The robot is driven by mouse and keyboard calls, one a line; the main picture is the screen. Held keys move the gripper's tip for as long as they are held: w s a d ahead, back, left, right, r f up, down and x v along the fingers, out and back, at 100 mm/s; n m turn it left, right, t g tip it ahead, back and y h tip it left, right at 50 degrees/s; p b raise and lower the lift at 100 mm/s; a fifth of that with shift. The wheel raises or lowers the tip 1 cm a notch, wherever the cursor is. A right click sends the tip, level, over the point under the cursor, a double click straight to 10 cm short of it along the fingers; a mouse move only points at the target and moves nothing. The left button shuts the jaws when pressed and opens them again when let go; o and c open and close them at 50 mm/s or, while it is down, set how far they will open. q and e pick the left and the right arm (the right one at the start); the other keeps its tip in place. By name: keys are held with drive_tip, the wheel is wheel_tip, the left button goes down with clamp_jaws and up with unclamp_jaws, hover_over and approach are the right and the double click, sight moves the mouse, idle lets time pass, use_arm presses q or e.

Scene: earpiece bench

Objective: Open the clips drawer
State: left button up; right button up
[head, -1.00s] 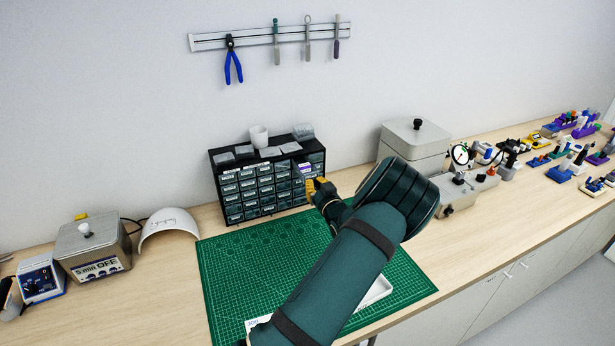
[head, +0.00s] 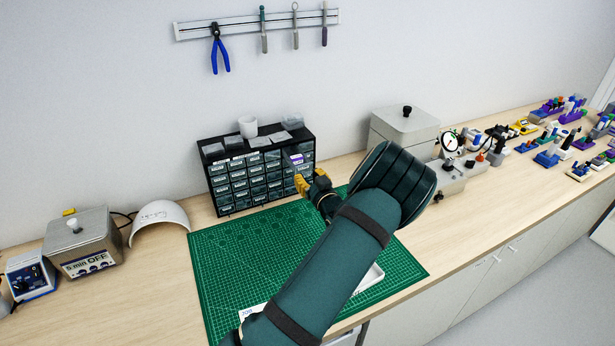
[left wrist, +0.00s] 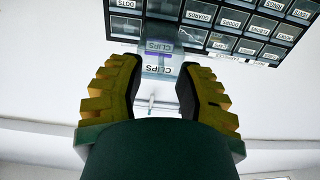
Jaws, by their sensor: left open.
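The clips drawer (left wrist: 160,68) is a clear drawer with a CLIPS label and a purple strip. It is on the right side of the black drawer cabinet (head: 206,180), and its purple part (head: 297,158) shows in the head view. In the left wrist view it appears to stick out past its neighbours. My left gripper (head: 309,183) is in front of it. Its two yellow fingers (left wrist: 157,88) are apart, with the drawer front in the gap between them. I cannot tell whether they touch it. The right gripper is not in view.
A green cutting mat (head: 215,260) lies before the cabinet, partly under my left arm. A white cup (head: 248,127) and small trays stand on the cabinet. A grey box (head: 404,126) and a dial gauge (head: 451,141) are to the right. An ultrasonic cleaner (head: 85,243) is at left.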

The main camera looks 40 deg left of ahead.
use_arm(q)
drive_tip(key=v, duration=1.1)
drive_tip(key=shift+s, duration=0.1)
